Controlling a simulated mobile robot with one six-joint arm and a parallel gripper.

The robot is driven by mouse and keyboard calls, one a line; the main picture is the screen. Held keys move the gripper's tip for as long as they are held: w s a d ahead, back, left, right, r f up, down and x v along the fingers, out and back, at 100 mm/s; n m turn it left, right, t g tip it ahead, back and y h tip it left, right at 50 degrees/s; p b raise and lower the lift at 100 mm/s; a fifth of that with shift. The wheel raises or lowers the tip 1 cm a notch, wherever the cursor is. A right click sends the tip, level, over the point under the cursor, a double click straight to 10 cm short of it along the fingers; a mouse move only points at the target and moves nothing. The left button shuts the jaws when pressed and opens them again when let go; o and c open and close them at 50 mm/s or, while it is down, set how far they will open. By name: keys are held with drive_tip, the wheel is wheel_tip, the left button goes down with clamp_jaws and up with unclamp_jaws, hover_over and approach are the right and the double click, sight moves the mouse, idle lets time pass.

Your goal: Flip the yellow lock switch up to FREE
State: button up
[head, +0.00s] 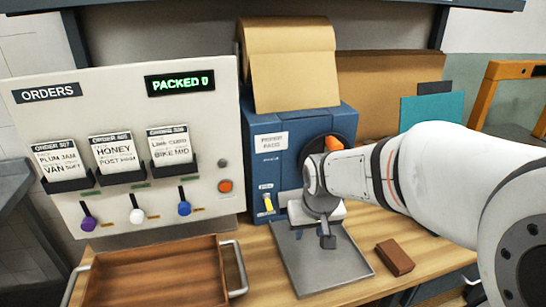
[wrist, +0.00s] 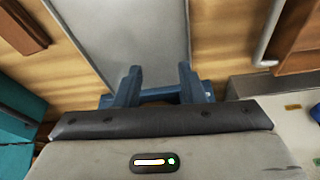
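The yellow lock switch (head: 268,203) is on the lower left of the blue machine's front, under a small label too small to read. Its lever is small, and I cannot tell surely whether it is up or down. My gripper (head: 327,240) is to the right of the switch, in front of the machine and above the grey metal tray (head: 305,265), apart from the switch. In the wrist view my gripper (wrist: 158,72) has its two blue fingers spread with nothing between them, over the grey tray (wrist: 115,25). The switch is not visible there.
The blue machine (head: 262,122) has a dark round opening with an orange part (head: 335,143), partly behind my arm. A wooden tray with metal handles (head: 240,272) stands left. A brown block (head: 394,257) lies right. The orders panel (head: 115,85) has several levers.

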drive_tip(key=n+t+p, duration=0.1)
drive_tip(key=p, duration=0.4)
approach(270, 209)
drive_tip(key=d, duration=0.1)
drive_tip(key=shift+y, duration=0.3)
drive_tip(key=x, duration=0.7)
drive_tip(key=shift+w+a+f, duration=0.15)
drive_tip(key=shift+a+f, duration=0.1)
drive_tip(key=shift+a, duration=0.05)
drive_tip(key=shift+c, duration=0.2)
clamp_jaws()
